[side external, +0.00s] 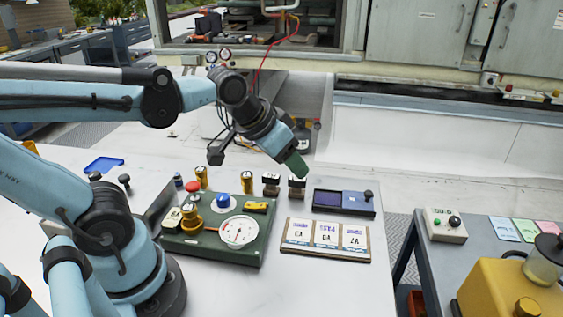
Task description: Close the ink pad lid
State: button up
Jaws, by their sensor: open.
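The ink pad (327,199) is a dark flat case at the back right of the white table, with a dark purple surface showing on its left part. A blue panel, which looks like its lid (353,204), covers the right part, with a black knob (368,195) near its right end. My gripper (296,166) has green fingertips pointing down and to the right. It is open and appears empty, above the table and to the upper left of the ink pad in the picture. The gap between its fingers is hard to see from this side.
Two dark-handled stamps (297,186) stand just left of the ink pad. A board with three printed cards (326,240) lies in front of it. A green gauge box (215,248) is farther left. A side table with a button box (445,226) stands at right.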

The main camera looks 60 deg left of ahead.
jog(key=shift+g, duration=0.7)
jog(key=w+r, duration=0.1)
jog(key=w, duration=0.2)
jog(key=w+d+r, duration=0.1)
jog(key=w, duration=0.3)
jog(key=w+d+r, duration=0.1)
jog(key=w, duration=0.3)
jog(key=shift+w, duration=0.2)
grip_shut()
jog(key=g, duration=0.1)
send_over(371, 198)
notch_tip(371, 198, down, 4)
jog(key=x, duration=1)
jog(key=shift+w+f, duration=0.1)
jog(key=shift+f, duration=0.15)
jog(key=shift+s+f, duration=0.35)
jog(key=shift+s, duration=0.75)
jog(key=shift+s+f, duration=0.15)
jog(key=shift+s, duration=0.7)
